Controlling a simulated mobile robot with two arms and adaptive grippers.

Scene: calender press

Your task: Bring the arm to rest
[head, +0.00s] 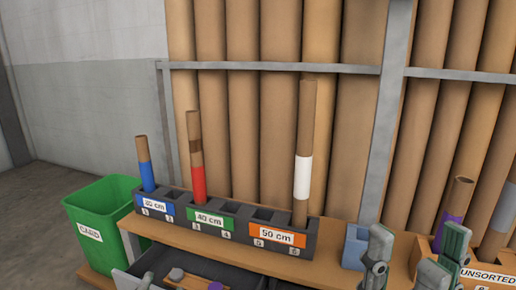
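My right gripper (414,258) shows at the bottom right, in front of the bench. Its two grey-green fingers stand well apart with nothing seen between them, so it is open. One finger overlaps the front of the unsorted box in the picture. I cannot make out my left gripper. The sorting rack (222,232) holds a blue-banded tube (147,176) in the left section, a red-banded tube (197,183) in the 40 cm section and a tall white-banded tube (302,177) at the right of the 50 cm section. All three stand roughly upright.
A green bin (98,212) labelled CARD stands left of the wooden bench (340,266). A dark drawer (222,272) with small items is open at the front. The unsorted box (489,276) holds purple-banded and grey-banded tubes. A blue container (355,250) sits beside my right gripper. Tall tubes stand behind metal rails.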

